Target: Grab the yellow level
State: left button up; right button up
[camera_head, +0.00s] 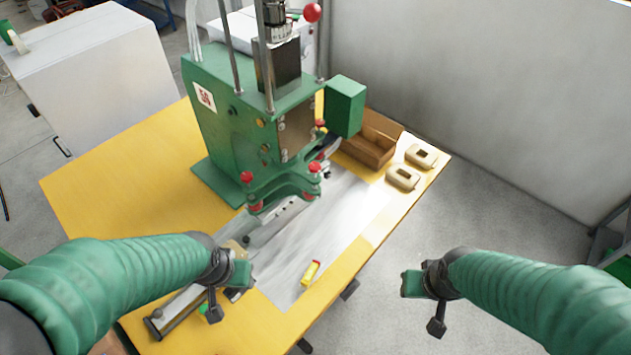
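The yellow level (311,273) is a small yellow bar with a red end. It lies at a slant on the grey metal plate (285,262), near the front edge of the table. My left gripper (241,274) is to the left of the level, apart from it, over the front left of the work area. My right gripper (411,284) is to the right of the level, beyond the table edge and over the floor. Nothing shows in either gripper, and their fingers are too unclear to tell open from shut. The level is fully visible.
A green press (228,130) with red knobs stands on the yellow table (115,190) behind the level. A brown box (370,140) and two beige parts (403,178) are at the back right. A metal rail lies beneath my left gripper. The plate around the level is clear.

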aim_at(306, 280)
jog(key=l+u, duration=0.1)
jog(key=u, duration=0.4)
jog(key=i+l+u, duration=0.1)
jog(key=u, duration=0.35)
jog(key=l+u, duration=0.2)
jog(key=u, duration=0.3)
jog(key=l+u, duration=0.15)
jog(key=u, duration=0.35)
jog(key=k, duration=0.05)
